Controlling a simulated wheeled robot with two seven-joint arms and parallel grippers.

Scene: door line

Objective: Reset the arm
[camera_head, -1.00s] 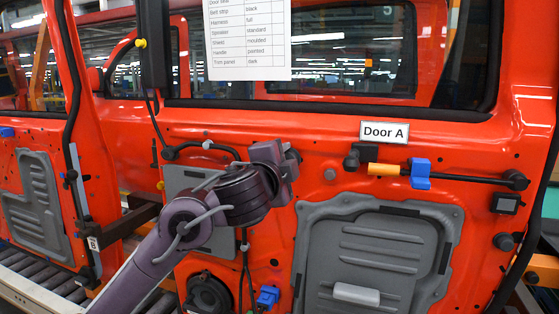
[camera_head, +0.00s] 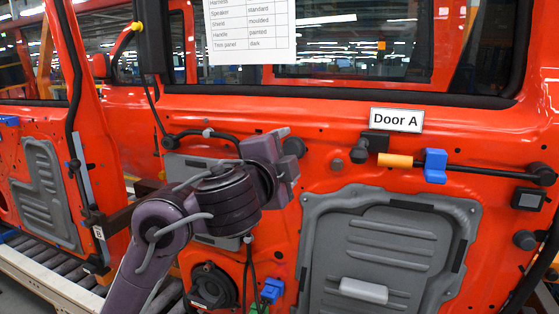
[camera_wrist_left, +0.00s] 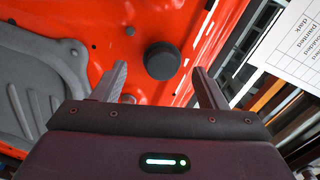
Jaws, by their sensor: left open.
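My left arm comes in from the lower left in the head view, and its gripper (camera_head: 284,157) is in front of the orange-red door (camera_head: 335,150) labelled Door A. In the left wrist view the two fingers (camera_wrist_left: 163,85) stand apart with nothing between them. A round black knob on the door (camera_wrist_left: 161,61) shows beyond the gap between the fingers. I cannot tell whether the fingers touch the door. My right gripper is not in view.
A paper sheet (camera_head: 252,32) hangs over the window. The door carries a grey panel (camera_head: 385,250), an orange-and-black rod with a blue clip (camera_head: 436,166), and a speaker (camera_head: 212,287). Another door (camera_head: 45,190) and a roller conveyor (camera_head: 50,265) are at left.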

